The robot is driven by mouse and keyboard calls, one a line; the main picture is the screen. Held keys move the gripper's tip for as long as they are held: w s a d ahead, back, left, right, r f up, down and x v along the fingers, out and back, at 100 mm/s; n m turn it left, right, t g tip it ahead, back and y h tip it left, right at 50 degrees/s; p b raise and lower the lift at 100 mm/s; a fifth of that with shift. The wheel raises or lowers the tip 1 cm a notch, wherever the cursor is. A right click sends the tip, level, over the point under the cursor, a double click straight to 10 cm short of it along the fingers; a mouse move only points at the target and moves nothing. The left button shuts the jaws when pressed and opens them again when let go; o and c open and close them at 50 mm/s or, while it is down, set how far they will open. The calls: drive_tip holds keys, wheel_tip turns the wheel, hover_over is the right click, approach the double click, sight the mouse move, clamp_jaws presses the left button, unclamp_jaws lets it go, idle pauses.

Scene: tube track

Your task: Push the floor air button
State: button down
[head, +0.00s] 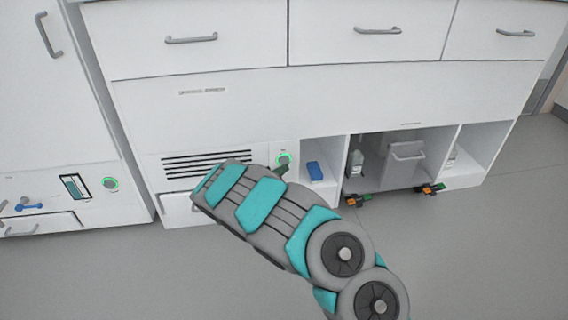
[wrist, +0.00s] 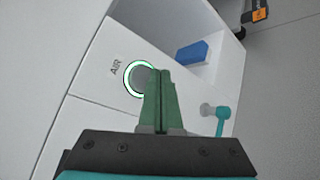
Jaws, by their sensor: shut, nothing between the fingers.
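The floor air button (head: 284,159) is a round grey button with a lit green ring, low on the front of the white cabinet. In the wrist view the air button (wrist: 137,79) has the label "AIR" beside it, and its right part is hidden behind my fingers. My gripper (wrist: 160,72) is shut and empty, with green fingers held together. In the head view my gripper (head: 281,169) is just below the button. The fingertips overlap the button's right edge in the wrist view. I cannot tell whether they touch it.
A blue box (head: 315,171) sits in the open compartment right of the button. A teal-handled knob (wrist: 220,115) is right of my fingers. The grey floor in front is clear.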

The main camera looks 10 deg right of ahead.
drive_tip(key=s+b, duration=0.1)
drive_tip(key=s, duration=0.5)
drive_tip(key=shift+b, duration=0.4)
idle(0.3)
